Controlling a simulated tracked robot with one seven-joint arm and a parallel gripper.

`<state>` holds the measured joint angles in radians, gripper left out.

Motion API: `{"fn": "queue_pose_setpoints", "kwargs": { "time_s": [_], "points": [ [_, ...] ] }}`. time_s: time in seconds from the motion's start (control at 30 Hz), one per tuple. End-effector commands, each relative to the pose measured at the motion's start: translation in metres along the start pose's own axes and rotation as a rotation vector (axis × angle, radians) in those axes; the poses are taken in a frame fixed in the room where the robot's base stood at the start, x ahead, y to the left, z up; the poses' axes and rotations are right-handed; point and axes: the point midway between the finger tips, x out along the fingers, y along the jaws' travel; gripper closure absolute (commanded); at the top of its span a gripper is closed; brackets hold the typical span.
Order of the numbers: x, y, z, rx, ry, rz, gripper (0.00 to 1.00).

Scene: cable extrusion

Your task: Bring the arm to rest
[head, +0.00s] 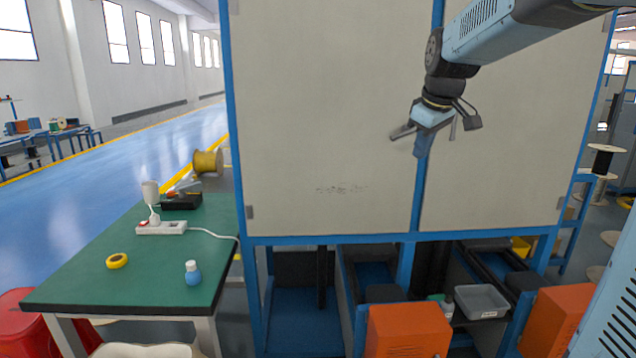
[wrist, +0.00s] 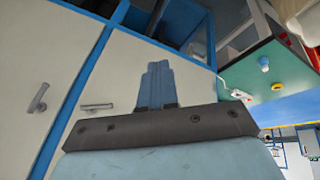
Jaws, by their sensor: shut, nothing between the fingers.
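My gripper (head: 421,146) hangs from my arm at the upper right of the head view, in front of the cream cabinet doors. Its fingers point down and are together, with nothing held between them. In the wrist view the closed fingers (wrist: 157,84) show at the centre, against a cream panel. My arm reaches in from the upper right corner of the head view. I cannot tell how far the fingertips are from the doors.
A tall cabinet with cream doors (head: 330,110) and a blue frame fills the middle. A green-topped table (head: 150,270) stands at the left with a power strip (head: 161,228), yellow tape (head: 117,261) and a blue bottle (head: 193,273). Orange boxes (head: 408,331) stand low in front.

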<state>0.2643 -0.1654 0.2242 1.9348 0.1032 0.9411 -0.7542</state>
Motion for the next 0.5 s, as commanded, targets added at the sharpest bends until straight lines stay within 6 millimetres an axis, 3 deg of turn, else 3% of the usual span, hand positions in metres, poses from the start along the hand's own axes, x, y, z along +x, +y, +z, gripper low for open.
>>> {"fn": "queue_pose_setpoints", "kwargs": {
  "time_s": [0.2,0.5],
  "points": [
    [-0.025,-0.050,0.053,0.168,-0.005,0.037,1.00],
    [-0.038,-0.111,0.135,0.416,0.014,0.064,1.00]
  ]
}}
